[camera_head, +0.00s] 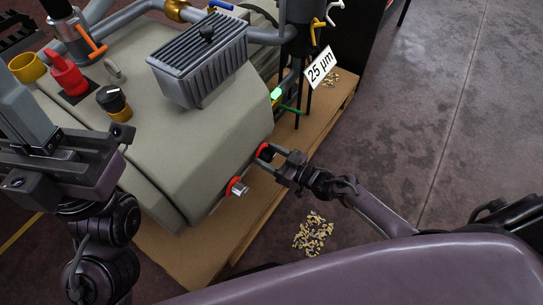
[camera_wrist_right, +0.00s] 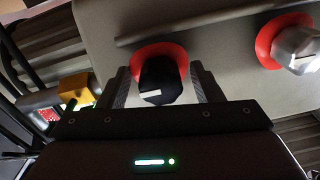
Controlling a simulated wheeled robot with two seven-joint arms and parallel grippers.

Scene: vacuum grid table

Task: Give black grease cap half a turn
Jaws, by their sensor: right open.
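The black grease cap (camera_wrist_right: 160,80) has a white mark and sits on a red ring on the grey machine's side. In the head view the cap (camera_head: 264,151) is partly hidden by my right gripper (camera_head: 275,156). My right gripper also shows in the right wrist view (camera_wrist_right: 163,88), open, with one finger on each side of the cap. Gaps show between cap and fingers. A silver cap (camera_head: 238,188) on a red ring sits beside the black one; it also shows in the right wrist view (camera_wrist_right: 297,48). My left gripper (camera_head: 58,165) is at the left, its finger opening unclear.
The grey machine (camera_head: 190,150) stands on a brown pallet (camera_head: 170,252). On its top are a finned box (camera_head: 198,65), a black knob with a yellow base (camera_head: 113,101) and a red fitting (camera_head: 68,75). Loose chips (camera_head: 313,234) lie on the floor. A "25 µm" sign (camera_head: 320,67) stands behind.

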